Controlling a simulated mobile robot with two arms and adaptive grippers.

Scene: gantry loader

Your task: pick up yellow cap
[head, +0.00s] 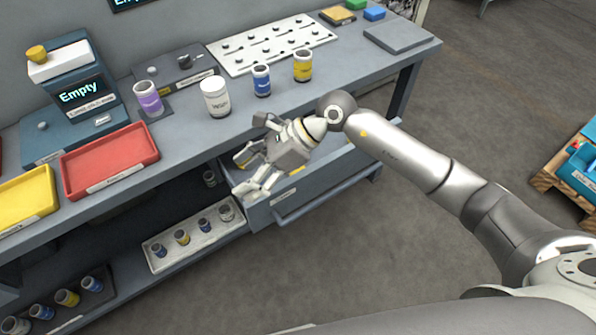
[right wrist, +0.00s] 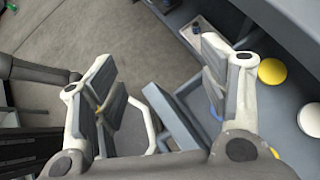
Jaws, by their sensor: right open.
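My right gripper (head: 245,173) is open and empty over the open drawer (head: 288,203) under the bench. It also shows open in the right wrist view (right wrist: 160,78). In that view a round yellow cap (right wrist: 272,71) lies just right of the right-hand finger, outside the jaws. A round white cap (right wrist: 311,118) lies near it, cut by the frame edge. Both seem to lie inside the drawer, which the gripper largely hides in the head view. A yellow round piece (head: 36,54) also sits on the white top of the machine with the "Empty" display. My left gripper is out of view.
On the bench stand purple (head: 148,98), white (head: 215,97), blue (head: 261,80) and yellow (head: 302,66) jars, near a white pegboard (head: 270,47). Red (head: 110,160) and yellow (head: 22,199) trays lie left. A white rack (head: 158,262) of small jars sits below. Floor at right is mostly clear.

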